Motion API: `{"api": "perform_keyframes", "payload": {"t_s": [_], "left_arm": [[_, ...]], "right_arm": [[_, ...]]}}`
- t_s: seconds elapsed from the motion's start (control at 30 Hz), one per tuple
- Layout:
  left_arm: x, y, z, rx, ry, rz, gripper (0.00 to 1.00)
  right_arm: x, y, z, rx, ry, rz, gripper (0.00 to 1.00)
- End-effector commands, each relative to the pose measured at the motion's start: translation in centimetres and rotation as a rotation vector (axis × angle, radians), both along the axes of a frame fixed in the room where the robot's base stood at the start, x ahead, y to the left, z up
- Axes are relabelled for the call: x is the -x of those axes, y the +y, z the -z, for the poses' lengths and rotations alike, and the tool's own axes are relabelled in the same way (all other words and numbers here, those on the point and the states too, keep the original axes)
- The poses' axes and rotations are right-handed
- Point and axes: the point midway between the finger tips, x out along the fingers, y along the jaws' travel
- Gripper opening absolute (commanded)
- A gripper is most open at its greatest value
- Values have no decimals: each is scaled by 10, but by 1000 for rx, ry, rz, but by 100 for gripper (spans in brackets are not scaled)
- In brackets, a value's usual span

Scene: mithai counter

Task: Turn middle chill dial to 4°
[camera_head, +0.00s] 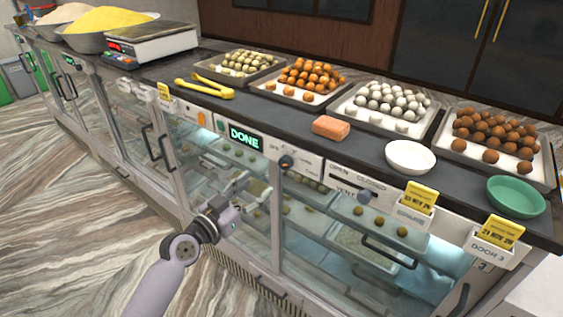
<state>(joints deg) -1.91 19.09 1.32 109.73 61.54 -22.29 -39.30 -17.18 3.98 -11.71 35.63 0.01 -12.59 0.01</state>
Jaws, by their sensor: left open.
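A dark round dial (287,161) with a small orange mark sits on a white plate on the counter's front panel. Its scale is too small to read. A black display (245,137) left of it reads "DONE" in green. My left gripper (262,193) is open, below and a little left of the dial, in front of the glass doors and apart from the dial. Nothing shows between its fingers. My right gripper is out of view.
A vent knob (365,196) marked open and closed is further right. Yellow-topped tag holders (418,204) stick out at the right. The countertop holds trays of sweets (310,77), yellow tongs (204,88), a pinkish block (331,127), a white bowl (410,156) and a green bowl (515,196). Floor is clear at lower left.

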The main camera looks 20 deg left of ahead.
Motion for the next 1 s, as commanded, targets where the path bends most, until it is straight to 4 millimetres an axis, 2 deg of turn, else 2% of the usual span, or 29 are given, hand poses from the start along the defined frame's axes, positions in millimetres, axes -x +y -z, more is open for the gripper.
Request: {"api": "perform_keyframes", "payload": {"t_s": [0.03,0.3,0.5,0.7,1.0], "left_arm": [[-12,-4,-4,4,-1,-1,51],[-66,-24,-2,3,0,0,51],[-93,-34,-1,2,1,0,51],[-105,-38,1,1,1,0,51],[-106,-39,1,0,1,0,51]], "right_arm": [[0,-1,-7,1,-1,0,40],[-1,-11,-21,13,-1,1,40],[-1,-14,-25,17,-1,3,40],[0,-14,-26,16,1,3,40],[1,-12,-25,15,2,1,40]]}}
